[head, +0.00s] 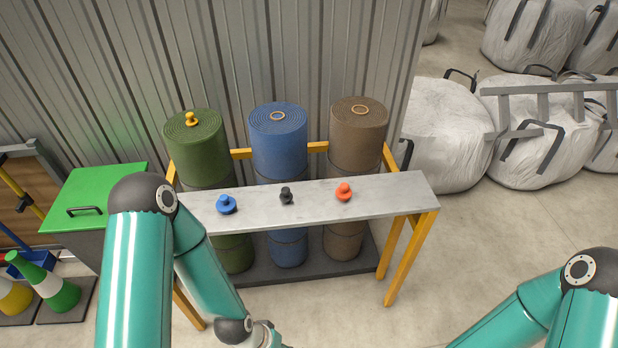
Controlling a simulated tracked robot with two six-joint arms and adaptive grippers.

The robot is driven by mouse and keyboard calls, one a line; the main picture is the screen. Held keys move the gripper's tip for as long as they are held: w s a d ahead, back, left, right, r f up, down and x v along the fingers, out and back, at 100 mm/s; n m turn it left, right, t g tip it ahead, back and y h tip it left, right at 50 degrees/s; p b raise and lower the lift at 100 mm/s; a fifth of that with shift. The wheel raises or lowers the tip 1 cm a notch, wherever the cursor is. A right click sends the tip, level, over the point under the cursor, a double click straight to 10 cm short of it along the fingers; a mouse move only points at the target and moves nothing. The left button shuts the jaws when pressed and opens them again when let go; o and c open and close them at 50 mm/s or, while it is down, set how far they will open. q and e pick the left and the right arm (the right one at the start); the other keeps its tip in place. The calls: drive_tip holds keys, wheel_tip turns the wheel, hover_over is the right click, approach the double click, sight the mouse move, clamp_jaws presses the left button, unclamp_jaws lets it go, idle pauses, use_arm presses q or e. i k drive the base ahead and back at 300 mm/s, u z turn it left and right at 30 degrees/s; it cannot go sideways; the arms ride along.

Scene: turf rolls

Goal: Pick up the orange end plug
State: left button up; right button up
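The orange end plug (344,192) sits on the right half of a narrow grey shelf (400,193) in the head view. A black plug (286,195) stands to its left, and a blue plug (226,204) is farther left on the same shelf. A yellow-orange plug (191,119) is in the top of the green turf roll (200,150). My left arm reaches down in front of the shelf; its gripper is cut off at the bottom edge. My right arm is at the lower right, its gripper out of frame. Nothing touches the orange plug.
A blue roll (279,140) and a brown roll (358,135) stand behind the shelf, with open centre holes. Yellow legs (411,260) hold up the shelf. A green-lidded box (95,195) is at left, white bulk bags (445,130) at right. Floor at front right is clear.

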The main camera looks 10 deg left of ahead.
sight(344, 192)
drive_tip(key=u, duration=0.25)
drive_tip(key=i, duration=0.85)
drive_tip(key=z, duration=0.2)
